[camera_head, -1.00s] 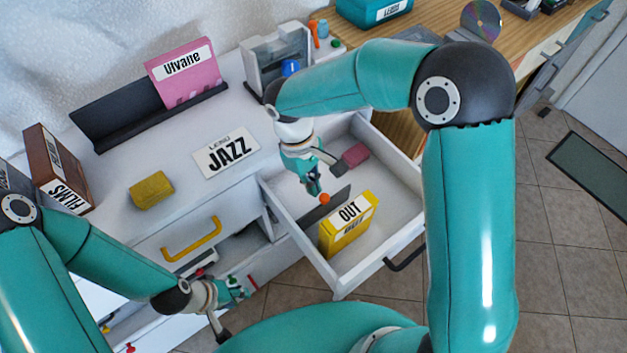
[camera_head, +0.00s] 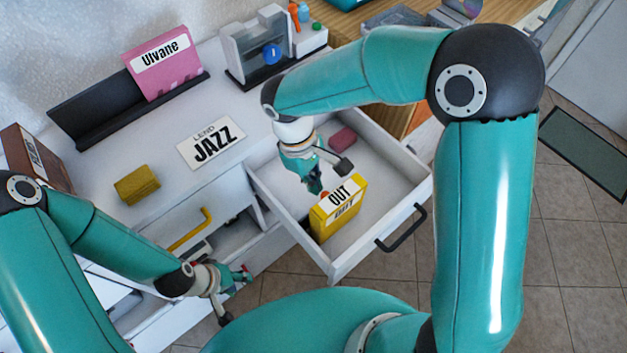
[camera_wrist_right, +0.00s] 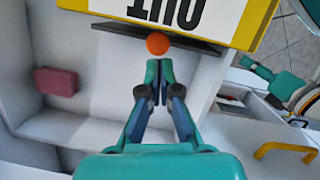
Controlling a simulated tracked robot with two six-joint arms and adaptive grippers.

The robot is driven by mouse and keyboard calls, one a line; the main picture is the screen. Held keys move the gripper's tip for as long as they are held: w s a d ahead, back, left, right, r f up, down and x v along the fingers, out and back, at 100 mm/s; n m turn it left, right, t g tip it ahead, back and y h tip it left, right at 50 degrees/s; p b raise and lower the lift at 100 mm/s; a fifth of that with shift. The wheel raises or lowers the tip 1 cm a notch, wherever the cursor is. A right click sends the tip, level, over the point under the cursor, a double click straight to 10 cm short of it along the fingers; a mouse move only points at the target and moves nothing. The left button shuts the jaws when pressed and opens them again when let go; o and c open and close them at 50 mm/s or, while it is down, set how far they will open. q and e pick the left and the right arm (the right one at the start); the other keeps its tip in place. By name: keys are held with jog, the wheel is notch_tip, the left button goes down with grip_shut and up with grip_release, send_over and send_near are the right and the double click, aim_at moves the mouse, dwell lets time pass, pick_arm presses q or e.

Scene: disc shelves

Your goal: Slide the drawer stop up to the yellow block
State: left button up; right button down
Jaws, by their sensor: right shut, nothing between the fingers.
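The yellow block (camera_head: 339,217), marked OUT, stands upright in the open white drawer (camera_head: 395,195). The drawer stop is a thin dark plate (camera_wrist_right: 115,29) with an orange knob (camera_wrist_right: 157,44). In the right wrist view the plate lies right along the yellow block (camera_wrist_right: 262,12); I cannot tell whether they touch. In the head view the plate is mostly hidden. My right gripper (camera_head: 315,187) is shut and empty, with its fingertips (camera_wrist_right: 159,66) at the orange knob. My left gripper (camera_head: 245,275) is low at the lower left, away from the stop; its opening is unclear.
A pink block (camera_head: 343,137) lies at the back of the drawer; it also shows in the right wrist view (camera_wrist_right: 55,82). A black handle (camera_head: 402,228) is on the drawer front. A JAZZ card (camera_head: 212,142) and a mustard block (camera_head: 137,184) lie on the white top.

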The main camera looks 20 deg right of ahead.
pick_arm(q)
notch_tip(320, 180, up, 8)
jog(key=p, duration=0.7)
jog(key=shift+w+a, duration=0.2)
pick_arm(e)
jog(key=v, duration=0.9)
jog(key=shift+r, duration=0.3)
pick_arm(q)
jog(key=shift+s+f, duration=0.1)
jog(key=shift+f, duration=0.05)
pick_arm(e)
jog(key=shift+a, duration=0.1)
